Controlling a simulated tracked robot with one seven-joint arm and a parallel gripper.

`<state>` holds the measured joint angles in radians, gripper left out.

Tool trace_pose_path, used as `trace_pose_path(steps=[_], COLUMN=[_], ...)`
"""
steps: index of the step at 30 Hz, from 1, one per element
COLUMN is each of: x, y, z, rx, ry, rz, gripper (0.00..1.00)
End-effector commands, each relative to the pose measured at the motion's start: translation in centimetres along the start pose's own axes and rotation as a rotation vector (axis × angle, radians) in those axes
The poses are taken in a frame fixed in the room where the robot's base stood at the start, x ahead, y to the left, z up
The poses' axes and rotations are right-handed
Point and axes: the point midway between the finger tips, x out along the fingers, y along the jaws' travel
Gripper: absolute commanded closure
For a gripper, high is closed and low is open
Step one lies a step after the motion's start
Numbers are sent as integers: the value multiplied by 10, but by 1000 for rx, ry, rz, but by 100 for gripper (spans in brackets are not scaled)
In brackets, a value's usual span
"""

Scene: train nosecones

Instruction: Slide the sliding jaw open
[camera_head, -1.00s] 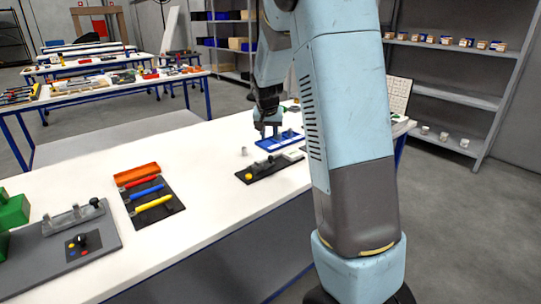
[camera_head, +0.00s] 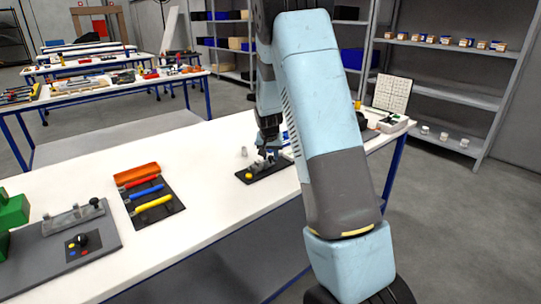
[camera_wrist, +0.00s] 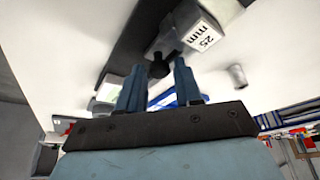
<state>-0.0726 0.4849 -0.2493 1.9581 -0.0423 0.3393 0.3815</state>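A small dark fixture plate (camera_head: 256,177) with a yellow button and grey parts lies on the white table. My gripper (camera_head: 270,150) is over its far right part and hides some of it. In the wrist view a grey block (camera_wrist: 180,38) carries a white label reading "25 mm"; it appears to be the sliding jaw. A round black knob (camera_wrist: 159,68) sticks out from it. My gripper (camera_wrist: 159,75) is open, with its two blue-grey fingers apart and the knob seen between their tips. I cannot tell whether the fingers touch the knob.
A small grey cylinder (camera_head: 244,152) stands beside the plate; it also shows in the wrist view (camera_wrist: 237,75). A black tray with coloured tools (camera_head: 152,200) and a grey board with a clamp (camera_head: 70,240) lie to the left. Shelves (camera_head: 440,80) stand behind.

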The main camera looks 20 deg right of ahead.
Motion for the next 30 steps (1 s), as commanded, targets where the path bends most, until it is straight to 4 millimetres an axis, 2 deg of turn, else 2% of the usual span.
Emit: trace_pose_path(steps=[5, 16, 30], x=[0, 0, 0], y=[0, 0, -3], z=[0, 0, 0], rx=[0, 0, -4], ry=[0, -1, -1], rz=[0, 0, -2], gripper=[65, 100, 100])
